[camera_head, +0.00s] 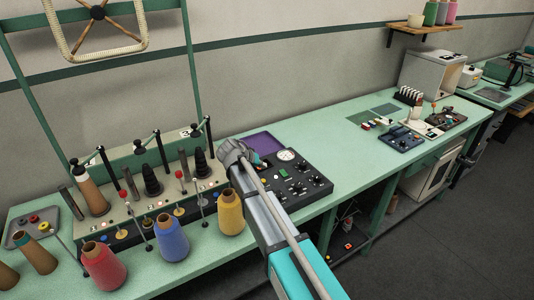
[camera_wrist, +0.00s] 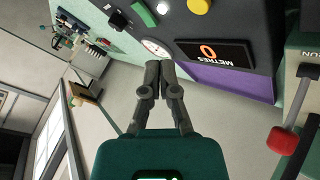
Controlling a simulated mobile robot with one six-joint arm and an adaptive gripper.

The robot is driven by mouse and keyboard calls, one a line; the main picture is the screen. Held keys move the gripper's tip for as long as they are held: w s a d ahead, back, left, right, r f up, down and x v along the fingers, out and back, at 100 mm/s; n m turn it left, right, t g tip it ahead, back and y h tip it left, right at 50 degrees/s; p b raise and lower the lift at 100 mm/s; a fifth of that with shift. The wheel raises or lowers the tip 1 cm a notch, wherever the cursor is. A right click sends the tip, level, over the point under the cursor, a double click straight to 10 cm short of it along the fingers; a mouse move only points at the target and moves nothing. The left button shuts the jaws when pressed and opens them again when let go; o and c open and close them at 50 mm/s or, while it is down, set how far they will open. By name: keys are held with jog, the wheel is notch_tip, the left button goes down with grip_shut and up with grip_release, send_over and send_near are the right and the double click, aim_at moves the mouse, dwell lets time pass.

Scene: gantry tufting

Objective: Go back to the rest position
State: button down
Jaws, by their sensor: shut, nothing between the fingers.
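My gripper (camera_head: 235,152) is at the far end of my arm in the head view, above the green bench (camera_head: 330,128), just left of the black control panel (camera_head: 300,180). In the wrist view my gripper (camera_wrist: 158,72) has its two grey fingers together with nothing between them. Beyond the fingertips are the panel's white round gauge (camera_wrist: 155,47) and its counter display (camera_wrist: 216,53), which reads 0 METRES. I cannot tell how far the fingertips are from the panel.
Red (camera_head: 104,265), blue (camera_head: 172,238) and yellow (camera_head: 230,213) cones stand along the front left. A creel stand (camera_head: 130,215) with dark spindles is behind them. The bench right of the panel is mostly clear up to a blue device (camera_head: 402,138).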

jog(key=s+d+f+g, duration=0.1)
jog(key=s+d, duration=0.2)
jog(key=d, duration=0.2)
jog(key=s+d+f+g+y, duration=0.1)
jog(key=s+d, duration=0.3)
jog(key=d, duration=0.1)
jog(key=s+d+f+g+y, duration=0.1)
jog(key=s+d+f+g, duration=0.1)
jog(key=s+d, duration=0.2)
jog(key=shift+s+d, duration=0.25)
jog(key=shift+d, duration=0.4)
jog(key=s+d+f+g+y, duration=0.1)
jog(key=s+d+y, duration=0.1)
jog(key=s+d, duration=0.2)
jog(key=s+d+g+y, duration=0.1)
jog(key=s+d, duration=0.3)
jog(key=s, duration=0.6)
jog(key=shift+s+f+g+y, duration=0.15)
jog(key=shift+f+g+y, duration=0.2)
jog(key=shift+y, duration=0.35)
